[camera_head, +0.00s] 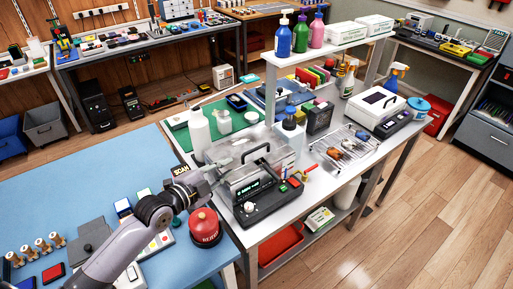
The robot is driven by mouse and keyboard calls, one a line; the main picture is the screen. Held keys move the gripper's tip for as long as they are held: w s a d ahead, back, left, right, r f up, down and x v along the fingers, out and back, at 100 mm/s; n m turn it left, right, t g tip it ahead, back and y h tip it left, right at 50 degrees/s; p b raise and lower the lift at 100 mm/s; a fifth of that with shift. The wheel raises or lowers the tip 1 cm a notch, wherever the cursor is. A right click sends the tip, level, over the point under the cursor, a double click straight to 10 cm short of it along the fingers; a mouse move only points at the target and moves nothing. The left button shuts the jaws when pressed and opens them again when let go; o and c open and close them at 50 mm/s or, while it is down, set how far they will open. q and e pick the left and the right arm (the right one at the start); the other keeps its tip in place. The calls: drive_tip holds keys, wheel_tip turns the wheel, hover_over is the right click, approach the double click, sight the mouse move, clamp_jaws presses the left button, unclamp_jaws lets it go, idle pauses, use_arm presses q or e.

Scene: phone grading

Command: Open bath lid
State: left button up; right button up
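The bath (268,205) is a dark box with a front control panel, a small green display and a red button. It stands at the near left end of the white bench. Its lid (281,161) looks clear or pale, with a black arched handle (256,152). I cannot tell clearly how the lid sits on the bath. My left gripper (228,164) reaches in from the lower left to the bath's left side, close to the lid. Its fingers are small and blend with the clear parts, so opening and contact are unclear. My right gripper is out of view.
A white bottle (199,130) stands behind my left gripper. A red round container (205,227) is below it on the blue table (75,197). A wire rack (346,147) and a white device (376,108) are right of the bath. A shelf with pump bottles is behind.

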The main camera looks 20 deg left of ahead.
sight(253, 151)
use_arm(q)
drive_tip(key=p+x, duration=0.1)
drive_tip(key=x, duration=1.4)
drive_tip(key=shift+w+d+p, duration=0.15)
drive_tip(key=shift+w+p, duration=0.15)
drive_tip(key=shift+p, duration=0.1)
drive_tip(key=shift+c, duration=0.4)
drive_tip(key=shift+f, duration=0.1)
clamp_jaws()
